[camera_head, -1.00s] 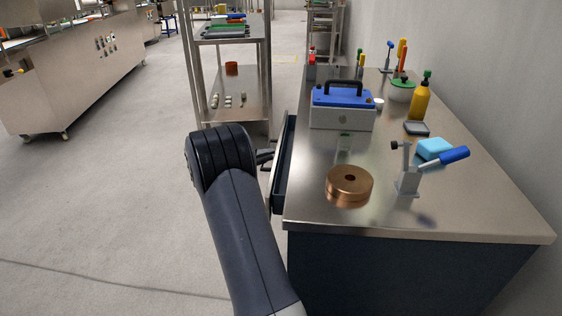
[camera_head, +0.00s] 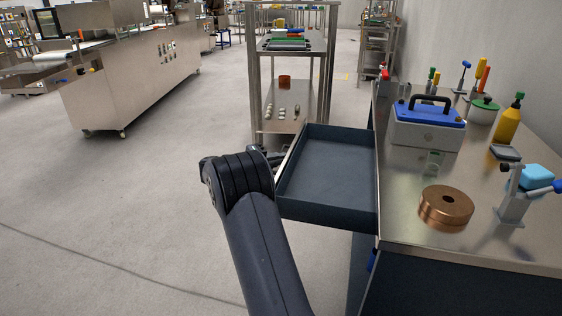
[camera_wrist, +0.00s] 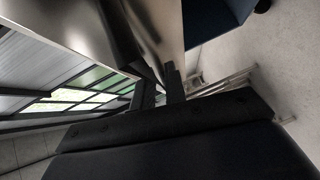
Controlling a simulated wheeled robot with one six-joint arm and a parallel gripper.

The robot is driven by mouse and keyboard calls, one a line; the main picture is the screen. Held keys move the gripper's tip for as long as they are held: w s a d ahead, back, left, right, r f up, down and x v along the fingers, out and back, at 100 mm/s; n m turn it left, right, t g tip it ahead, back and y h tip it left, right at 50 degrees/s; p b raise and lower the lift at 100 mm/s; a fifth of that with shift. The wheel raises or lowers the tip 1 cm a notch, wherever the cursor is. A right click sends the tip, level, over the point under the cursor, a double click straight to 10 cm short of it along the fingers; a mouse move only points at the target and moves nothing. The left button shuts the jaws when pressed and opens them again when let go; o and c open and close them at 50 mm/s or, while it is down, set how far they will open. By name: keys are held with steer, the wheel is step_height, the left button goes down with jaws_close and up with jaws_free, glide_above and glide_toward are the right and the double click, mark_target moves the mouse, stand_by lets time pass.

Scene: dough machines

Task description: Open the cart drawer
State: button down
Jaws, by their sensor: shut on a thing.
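The cart (camera_head: 450,262) stands at the right, with a steel top and dark blue body. Its drawer (camera_head: 328,172) is pulled far out to the left, and its empty grey-blue inside shows. My gripper (camera_head: 270,154) is at the drawer's outer front face, partly hidden behind my black wrist. It is shut on the drawer handle, which my arm and gripper mostly hide in the head view. In the wrist view my dark gripper fingers (camera_wrist: 160,88) are close to a shiny steel surface (camera_wrist: 100,25).
On the cart top are a copper disc (camera_head: 446,206), a blue-lidded box (camera_head: 428,124), a clamp (camera_head: 514,195) and a yellow bottle (camera_head: 508,122). A steel shelf rack (camera_head: 254,75) stands behind the drawer. The floor at the left is clear.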

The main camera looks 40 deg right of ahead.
steer(key=c, duration=1.5)
jaws_free()
steer(key=shift+o, duration=0.2)
steer(key=w+a+r+p, duration=0.1)
steer(key=a, duration=0.9)
steer(key=shift+a+r, duration=0.2)
steer(key=shift+a, duration=0.15)
steer(key=shift+d, duration=0.15)
steer(key=d, duration=0.3)
steer(key=d+f, duration=0.1)
steer(key=d, duration=0.2)
steer(key=s+d+b, duration=0.1)
steer(key=d, duration=0.2)
steer(key=shift+d+f, duration=0.2)
steer(key=shift+d, duration=0.6)
steer(key=shift+s, duration=0.1)
